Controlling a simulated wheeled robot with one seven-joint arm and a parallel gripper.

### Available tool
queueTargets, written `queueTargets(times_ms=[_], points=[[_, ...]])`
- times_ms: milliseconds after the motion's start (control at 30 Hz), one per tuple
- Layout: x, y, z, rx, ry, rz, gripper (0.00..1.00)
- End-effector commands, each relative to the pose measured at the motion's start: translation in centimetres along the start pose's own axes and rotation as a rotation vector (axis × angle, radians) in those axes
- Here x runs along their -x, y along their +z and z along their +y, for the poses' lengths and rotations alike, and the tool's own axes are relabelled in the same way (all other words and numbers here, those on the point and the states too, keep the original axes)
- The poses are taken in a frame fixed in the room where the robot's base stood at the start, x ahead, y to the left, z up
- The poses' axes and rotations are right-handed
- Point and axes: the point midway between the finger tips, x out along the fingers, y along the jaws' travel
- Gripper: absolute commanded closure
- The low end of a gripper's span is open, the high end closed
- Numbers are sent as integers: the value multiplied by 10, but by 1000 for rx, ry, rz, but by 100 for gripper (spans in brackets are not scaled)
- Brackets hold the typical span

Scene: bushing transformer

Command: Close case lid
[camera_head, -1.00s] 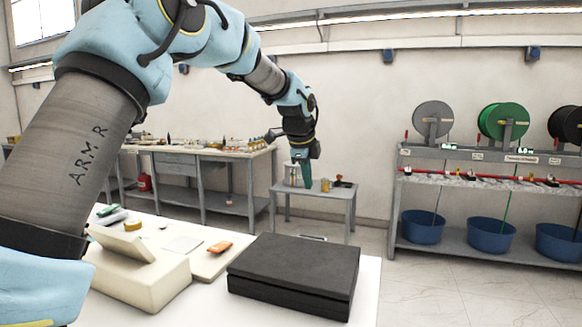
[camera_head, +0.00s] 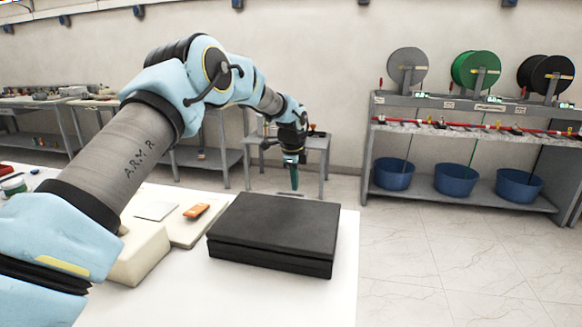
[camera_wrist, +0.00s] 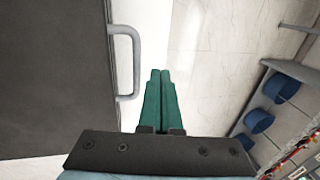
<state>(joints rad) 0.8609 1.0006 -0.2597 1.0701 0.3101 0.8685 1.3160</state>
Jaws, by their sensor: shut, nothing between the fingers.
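The black case (camera_head: 275,228) sits on the white table near its right edge. Its lid lies flat on its base, with a thin seam around the side. In the wrist view the dark case (camera_wrist: 55,75) fills the left side, with a grey handle (camera_wrist: 128,62) on its edge. My gripper (camera_head: 294,186) hangs pointing down beyond the far side of the case, apart from it. In the wrist view the green fingers of my gripper (camera_wrist: 160,80) are together and empty, just beside the handle.
A cream box (camera_head: 140,255) and a board with an orange item (camera_head: 197,210) lie left of the case on the white table (camera_head: 345,270). A small grey table (camera_head: 315,145) stands behind. A shelf with cable reels and blue tubs (camera_head: 455,180) stands right, with open floor before it.

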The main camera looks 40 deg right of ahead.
Motion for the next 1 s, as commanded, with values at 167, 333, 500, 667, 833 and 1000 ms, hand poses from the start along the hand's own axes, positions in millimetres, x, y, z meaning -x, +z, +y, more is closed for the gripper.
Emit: queueTargets(times_ms=[167,333,500,667,833,1000], points=[[-8,-4,3,0,31,1,100],[-10,-4,4,0,39,1,100],[-10,-4,4,0,39,1,100],[-10,-4,4,0,38,1,100],[2,-4,3,0,35,1,100],[32,-4,2,-1,33,1,100]])
